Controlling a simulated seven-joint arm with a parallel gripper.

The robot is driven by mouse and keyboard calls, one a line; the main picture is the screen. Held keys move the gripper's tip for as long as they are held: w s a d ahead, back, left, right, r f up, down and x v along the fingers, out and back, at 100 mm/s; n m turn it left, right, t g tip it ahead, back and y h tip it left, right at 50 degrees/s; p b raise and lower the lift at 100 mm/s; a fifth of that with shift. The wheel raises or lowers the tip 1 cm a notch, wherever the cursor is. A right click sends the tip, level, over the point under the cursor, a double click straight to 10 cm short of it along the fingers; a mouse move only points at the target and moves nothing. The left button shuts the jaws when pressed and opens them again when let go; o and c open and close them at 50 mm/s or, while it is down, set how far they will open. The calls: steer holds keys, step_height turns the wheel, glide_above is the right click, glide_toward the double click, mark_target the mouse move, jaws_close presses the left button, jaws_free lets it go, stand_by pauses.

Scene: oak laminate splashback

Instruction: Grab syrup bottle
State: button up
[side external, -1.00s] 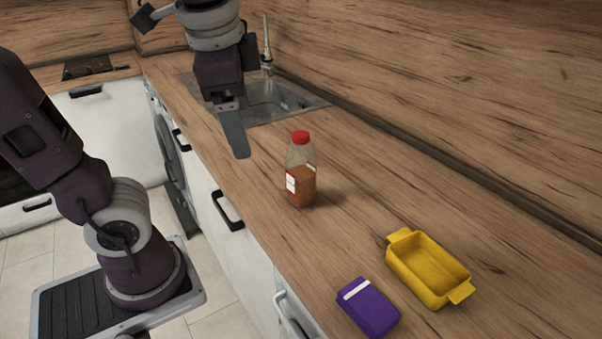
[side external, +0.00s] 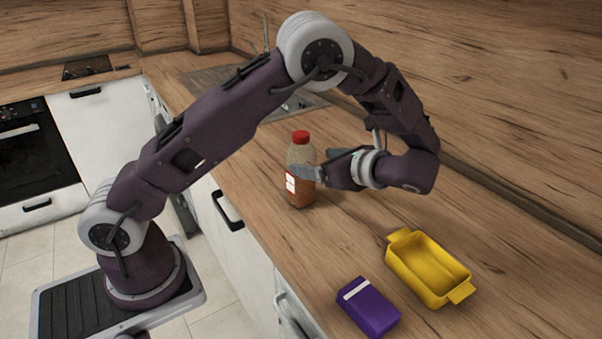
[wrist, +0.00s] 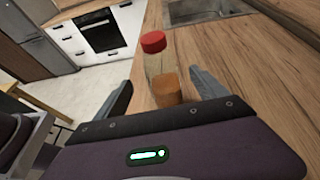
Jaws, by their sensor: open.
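The syrup bottle (side external: 299,188) stands upright on the wooden counter. It has a red cap, clear upper walls, amber contents and a white label. My gripper (side external: 308,170) is open and comes in level from the right, with a finger passing across the bottle's upper body in the side external view. In the wrist view the bottle (wrist: 160,70) stands between the two spread fingers of my gripper (wrist: 160,88), nearer the right finger. The bottle's lower part is hidden there by the gripper body. I cannot tell whether a finger touches it.
A yellow dish (side external: 428,268) with two handles and a purple box (side external: 368,307) lie on the counter at the front right. A sink (wrist: 205,10) is set in the counter behind the bottle. The splashback (side external: 510,110) runs along the back.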

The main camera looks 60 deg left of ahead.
steer(key=a+f, duration=0.6)
steer(key=shift+s+a+f, duration=0.15)
steer(key=shift+f, duration=0.1)
jaws_close()
